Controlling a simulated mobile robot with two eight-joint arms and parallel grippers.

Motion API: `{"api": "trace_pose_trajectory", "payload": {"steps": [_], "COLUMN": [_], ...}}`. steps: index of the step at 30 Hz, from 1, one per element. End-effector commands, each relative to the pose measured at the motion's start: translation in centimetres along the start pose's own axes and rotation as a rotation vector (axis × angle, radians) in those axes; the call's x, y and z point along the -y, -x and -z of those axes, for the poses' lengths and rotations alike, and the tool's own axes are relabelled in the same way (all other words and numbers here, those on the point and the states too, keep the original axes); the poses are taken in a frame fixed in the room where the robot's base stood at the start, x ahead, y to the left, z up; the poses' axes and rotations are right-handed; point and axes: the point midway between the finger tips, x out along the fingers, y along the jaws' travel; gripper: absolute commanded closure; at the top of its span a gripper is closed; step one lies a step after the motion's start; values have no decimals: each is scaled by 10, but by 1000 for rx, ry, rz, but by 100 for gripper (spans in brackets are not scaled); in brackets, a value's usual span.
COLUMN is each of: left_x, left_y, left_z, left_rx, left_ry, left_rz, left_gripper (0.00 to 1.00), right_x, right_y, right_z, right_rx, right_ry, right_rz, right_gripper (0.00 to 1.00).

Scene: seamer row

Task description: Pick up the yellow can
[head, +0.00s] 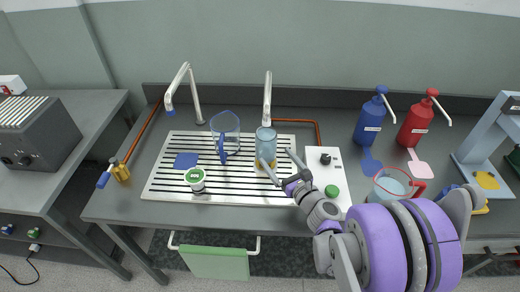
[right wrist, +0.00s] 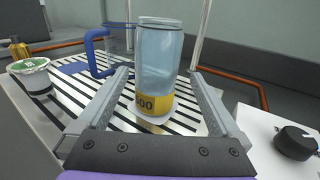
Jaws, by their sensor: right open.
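A can (head: 266,143) with a pale blue-grey, glassy-looking body and a yellow band around its base stands upright on the slotted metal grate. In the right wrist view the can (right wrist: 155,65) stands in front of the jaws, with "00" readable on the yellow band. My right gripper (head: 277,160) is open, reaching in from the front right. Its fingers lie on either side of the can in the wrist view, with gaps showing; whether the can is fully between the tips is unclear. My left gripper is not in view.
A clear jug with a blue handle (head: 223,150) and a green-lidded cup (head: 196,180) stand left of the can. A white tap (head: 267,100) rises behind it. A white box with a black knob (head: 326,158) is close on the right. Blue (head: 371,120) and red (head: 416,123) pump bottles stand farther right.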

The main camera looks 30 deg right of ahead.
Motion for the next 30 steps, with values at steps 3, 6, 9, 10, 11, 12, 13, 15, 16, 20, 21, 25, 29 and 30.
{"api": "trace_pose_trajectory", "payload": {"steps": [3,6,9,10,11,12,13,15,16,20,21,25,29,30], "left_x": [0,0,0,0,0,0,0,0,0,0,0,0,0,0], "left_y": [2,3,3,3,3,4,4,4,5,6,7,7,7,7], "left_z": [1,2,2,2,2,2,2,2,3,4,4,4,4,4], "left_rx": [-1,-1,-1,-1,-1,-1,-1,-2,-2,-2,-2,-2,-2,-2], "left_ry": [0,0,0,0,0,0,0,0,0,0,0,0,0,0], "left_rz": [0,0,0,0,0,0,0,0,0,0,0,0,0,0], "left_gripper": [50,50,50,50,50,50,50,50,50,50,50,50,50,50], "right_x": [-2,-2,-2,-2,-2,-2,-3,-5,-5,-6,-6,-5,-5,-5], "right_y": [-20,-36,-45,-47,-49,-52,-54,-64,-68,-89,-93,-97,-97,-97], "right_z": [0,0,0,0,0,0,0,1,1,2,2,2,2,2], "right_rx": [-1,-1,-1,-1,-1,-1,-1,-1,-1,-1,-1,-2,-2,-2], "right_ry": [2,3,4,4,4,4,4,4,5,5,5,6,6,6], "right_rz": [-4,-4,-3,-3,-3,-4,-4,-5,-5,-5,-5,-3,-3,-3], "right_gripper": [0,0,0,0,0,0,0,0,0,0,0,0,0,7]}}
